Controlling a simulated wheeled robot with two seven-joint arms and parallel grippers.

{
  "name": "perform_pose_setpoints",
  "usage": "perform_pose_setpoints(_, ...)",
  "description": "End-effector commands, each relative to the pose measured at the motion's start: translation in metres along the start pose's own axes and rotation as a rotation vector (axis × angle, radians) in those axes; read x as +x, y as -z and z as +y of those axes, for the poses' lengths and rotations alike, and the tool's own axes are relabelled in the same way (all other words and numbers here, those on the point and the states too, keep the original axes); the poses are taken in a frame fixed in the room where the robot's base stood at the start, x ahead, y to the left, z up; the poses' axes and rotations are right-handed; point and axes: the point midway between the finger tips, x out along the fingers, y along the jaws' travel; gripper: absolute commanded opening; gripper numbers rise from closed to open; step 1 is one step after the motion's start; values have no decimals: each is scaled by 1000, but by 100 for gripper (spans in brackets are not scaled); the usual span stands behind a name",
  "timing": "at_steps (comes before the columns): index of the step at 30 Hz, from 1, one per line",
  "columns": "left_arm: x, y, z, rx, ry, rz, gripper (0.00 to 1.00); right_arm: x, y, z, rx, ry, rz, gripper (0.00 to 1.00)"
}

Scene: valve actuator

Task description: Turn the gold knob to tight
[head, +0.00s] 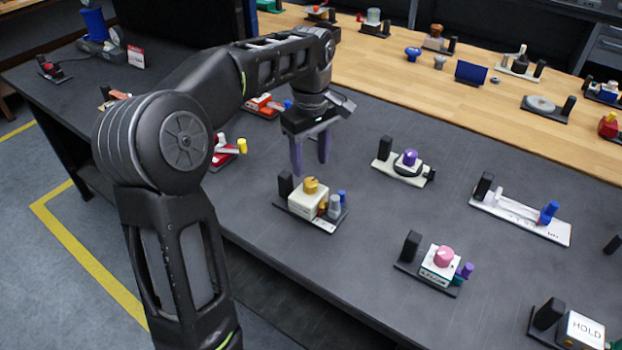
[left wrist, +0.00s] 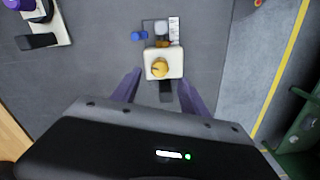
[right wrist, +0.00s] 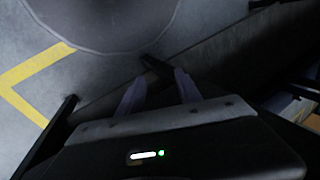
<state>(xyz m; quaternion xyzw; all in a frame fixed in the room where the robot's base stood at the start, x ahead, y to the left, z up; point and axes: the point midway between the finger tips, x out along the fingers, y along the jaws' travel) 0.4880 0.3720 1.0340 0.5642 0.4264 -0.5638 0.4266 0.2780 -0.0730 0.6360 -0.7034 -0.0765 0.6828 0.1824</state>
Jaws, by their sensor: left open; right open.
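The gold knob (head: 311,186) sits on top of a cream box (head: 306,199) on a dark base plate near the table's front edge. In the left wrist view the gold knob (left wrist: 159,68) is ahead of and between the finger lines. My left gripper (head: 311,168) is open and empty, above and just behind the knob, with its purple fingers pointing down and apart from it. It also shows in the left wrist view (left wrist: 158,90). My right gripper (right wrist: 158,88) is open and empty, over the floor and a dark edge. It is not in the head view.
Beside the gold knob stand a grey knob (head: 334,203), a small blue peg (head: 342,196) and a black block (head: 285,184). A purple-knob unit (head: 408,165) is to the right, a pink-knob unit (head: 443,257) nearer the front. A red unit (head: 226,152) lies left, partly behind my arm.

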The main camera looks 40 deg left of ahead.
Motion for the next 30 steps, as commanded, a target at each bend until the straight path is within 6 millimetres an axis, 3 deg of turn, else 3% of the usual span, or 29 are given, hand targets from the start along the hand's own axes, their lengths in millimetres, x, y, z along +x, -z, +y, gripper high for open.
perform_pose_setpoints(9,48,0,-1,0,3,-1,52,-1,0,0,0,0,0,41)
perform_pose_setpoints(21,59,0,0,0,0,-1,52,-1,0,0,0,0,0,41)
perform_pose_setpoints(30,59,0,0,0,0,0,28,-1,0,0,0,0,0,41)
